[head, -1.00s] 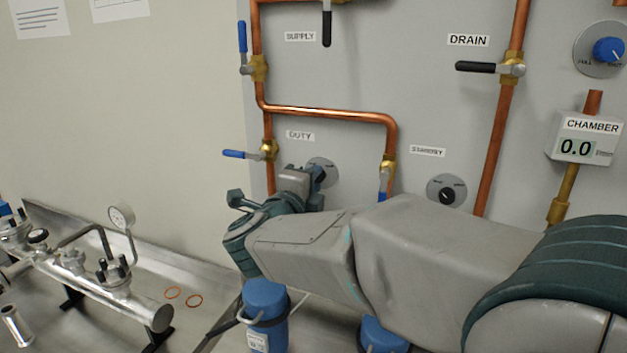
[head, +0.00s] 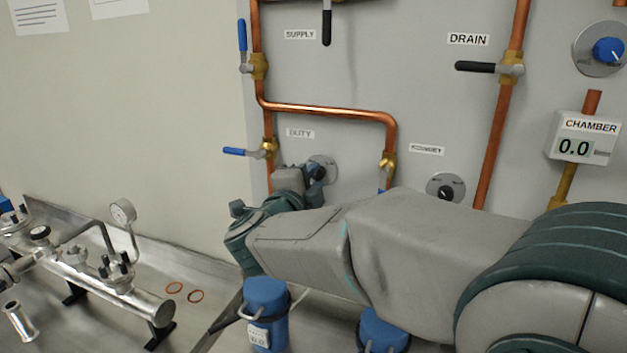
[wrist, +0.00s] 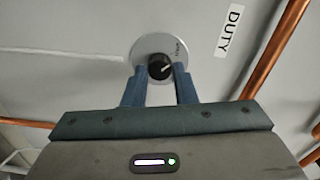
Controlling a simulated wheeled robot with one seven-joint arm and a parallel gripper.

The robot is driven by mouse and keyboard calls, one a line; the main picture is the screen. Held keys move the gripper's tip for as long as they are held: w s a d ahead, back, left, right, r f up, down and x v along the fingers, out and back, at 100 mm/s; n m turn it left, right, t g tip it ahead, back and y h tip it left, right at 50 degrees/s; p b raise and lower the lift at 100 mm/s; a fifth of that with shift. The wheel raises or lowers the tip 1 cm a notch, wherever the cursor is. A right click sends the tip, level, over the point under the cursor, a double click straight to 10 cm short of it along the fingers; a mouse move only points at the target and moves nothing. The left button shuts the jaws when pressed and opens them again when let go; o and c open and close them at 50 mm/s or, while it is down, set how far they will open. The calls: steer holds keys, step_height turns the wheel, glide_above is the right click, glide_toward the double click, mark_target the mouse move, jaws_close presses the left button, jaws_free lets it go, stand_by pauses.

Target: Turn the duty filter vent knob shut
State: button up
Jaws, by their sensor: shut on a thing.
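The duty filter vent knob (wrist: 160,66) is a small black knob with a white pointer line on a round grey dial plate (wrist: 146,46). In the wrist view it sits between the two fingertips of my gripper (wrist: 159,72), which is shut on it. The pointer slants toward the upper right in that view. The DUTY label (wrist: 229,31) is to the right of the dial. In the head view my gripper (head: 318,174) reaches the dial plate (head: 329,163) below the DUTY label; my gripper hides part of the dial.
The similar standby knob (head: 445,191) is to the right. Copper pipes (head: 330,109) and a blue-handled valve (head: 240,152) are close to my gripper. Blue filter housings (head: 266,300) stand below my arm. A steel manifold with a gauge (head: 123,212) is at left.

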steer(key=o, duration=1)
steer(key=b+v, duration=0.2)
steer(key=v, duration=1.1)
steer(key=shift+s, duration=0.4)
